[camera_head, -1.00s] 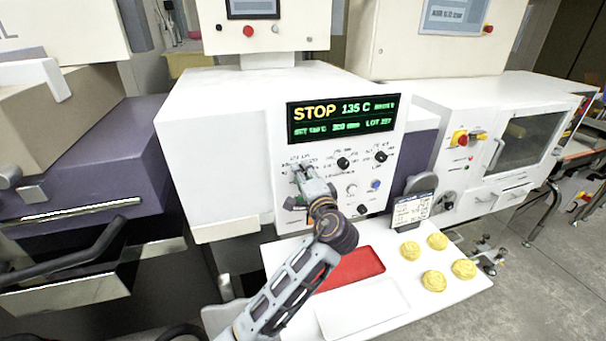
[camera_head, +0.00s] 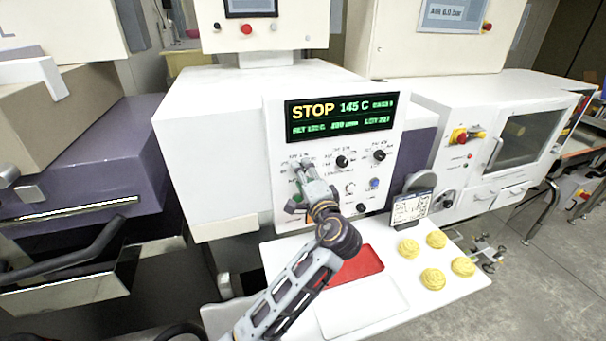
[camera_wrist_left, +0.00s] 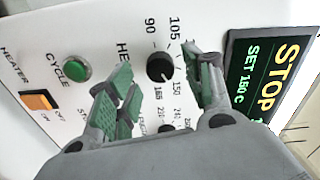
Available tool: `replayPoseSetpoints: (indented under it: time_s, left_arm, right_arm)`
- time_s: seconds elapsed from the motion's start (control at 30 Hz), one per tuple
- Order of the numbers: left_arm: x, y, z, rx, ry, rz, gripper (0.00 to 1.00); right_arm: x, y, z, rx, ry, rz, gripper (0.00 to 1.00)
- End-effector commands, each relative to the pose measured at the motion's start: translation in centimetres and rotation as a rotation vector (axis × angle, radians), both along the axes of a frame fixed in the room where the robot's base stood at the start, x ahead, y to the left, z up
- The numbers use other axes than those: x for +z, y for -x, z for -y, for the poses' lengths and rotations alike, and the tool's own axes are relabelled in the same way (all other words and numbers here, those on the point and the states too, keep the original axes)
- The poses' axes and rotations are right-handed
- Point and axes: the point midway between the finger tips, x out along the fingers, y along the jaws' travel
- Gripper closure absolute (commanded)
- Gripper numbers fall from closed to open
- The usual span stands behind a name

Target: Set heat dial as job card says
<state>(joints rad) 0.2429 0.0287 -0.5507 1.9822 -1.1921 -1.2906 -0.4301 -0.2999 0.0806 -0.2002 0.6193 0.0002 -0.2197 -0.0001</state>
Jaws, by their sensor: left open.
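The display (camera_head: 340,115) reads STOP and 145 C; in the wrist view the display (camera_wrist_left: 262,85) shows STOP and SET 150 C. The job card (camera_head: 411,208) stands right of the panel; its text is too small to read. My right gripper is not in view.
Other black knobs (camera_head: 343,162) and a blue button (camera_head: 374,184) are nearby. The wrist view shows a green cycle button (camera_wrist_left: 76,68) and an orange heater switch (camera_wrist_left: 36,101). Below are a red tray area (camera_head: 358,266) and several yellow rolls (camera_head: 432,279).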

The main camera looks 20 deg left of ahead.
Motion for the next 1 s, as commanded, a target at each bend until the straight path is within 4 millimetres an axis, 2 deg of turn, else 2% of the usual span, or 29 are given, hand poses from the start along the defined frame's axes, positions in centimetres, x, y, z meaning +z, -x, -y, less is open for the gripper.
replayPoseSetpoints:
  time_s: [0.6, 0.8, 1.0]
  left_arm:
    - [0.0, 7.1, 4.9, -0.002, 0.000, 0.000, 0.49]
    - [0.0, 8.4, 5.7, -0.001, 0.001, 0.001, 0.49]
    - [0.0, 8.7, 5.9, -0.002, 0.001, 0.001, 0.49]
  right_arm:
    - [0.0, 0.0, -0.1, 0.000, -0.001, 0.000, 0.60]
    - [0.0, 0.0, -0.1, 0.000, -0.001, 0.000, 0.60]
    - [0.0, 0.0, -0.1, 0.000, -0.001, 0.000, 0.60]
